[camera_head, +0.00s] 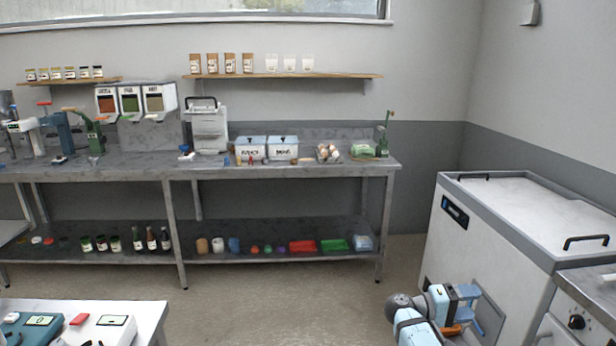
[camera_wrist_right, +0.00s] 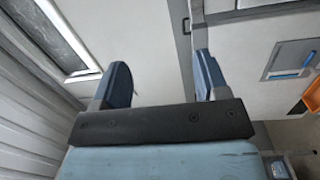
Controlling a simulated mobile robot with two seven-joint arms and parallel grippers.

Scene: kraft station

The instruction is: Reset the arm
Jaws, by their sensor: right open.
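My right arm shows at the bottom right of the head view, in front of the white chest unit. My right gripper (camera_head: 474,310) is at its end, beside that unit's front. In the right wrist view the two blue fingers of the right gripper (camera_wrist_right: 160,85) stand apart with nothing between them. Behind them that view shows pale wall surfaces and a window strip. My left gripper and left arm do not show in either view.
A white chest unit (camera_head: 520,215) with black handles stands at the right. A long steel workbench (camera_head: 230,172) with containers and tools runs along the back wall. A table (camera_head: 150,310) with scales is at the lower left. The floor (camera_head: 290,300) between them is clear.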

